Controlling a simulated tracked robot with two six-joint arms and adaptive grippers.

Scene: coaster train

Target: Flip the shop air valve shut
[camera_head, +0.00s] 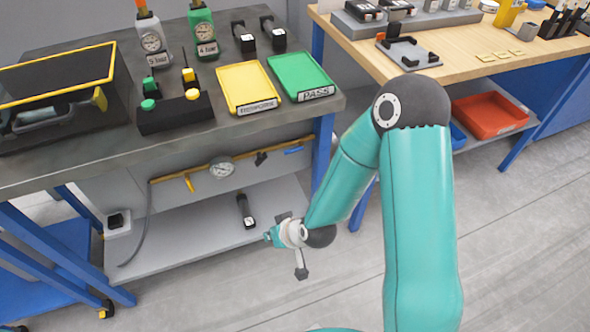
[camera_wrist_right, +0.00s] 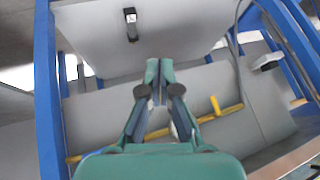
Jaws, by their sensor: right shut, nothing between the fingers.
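A brass air pipe (camera_head: 205,170) runs along the back panel under the dark workbench, with a round gauge (camera_head: 221,168) on it. A yellow lever (camera_head: 188,183) on the pipe's left part points down at a slant. A blue lever (camera_head: 293,151) at the right end lies nearly along the pipe. No label shows which one is the shop air valve. My right gripper (camera_head: 270,236) is shut and empty, in front of the lower shelf, apart from both levers. In the right wrist view its fingers (camera_wrist_right: 159,75) point at the shelf, with the yellow lever (camera_wrist_right: 216,105) to the right. My left gripper is not in view.
A dark handled tool (camera_head: 245,211) lies on the grey lower shelf (camera_head: 175,245). Blue bench legs (camera_head: 324,146) bound the space beside my right arm. Yellow (camera_head: 247,86) and green (camera_head: 300,76) trays sit on the bench top above. Open floor lies in front.

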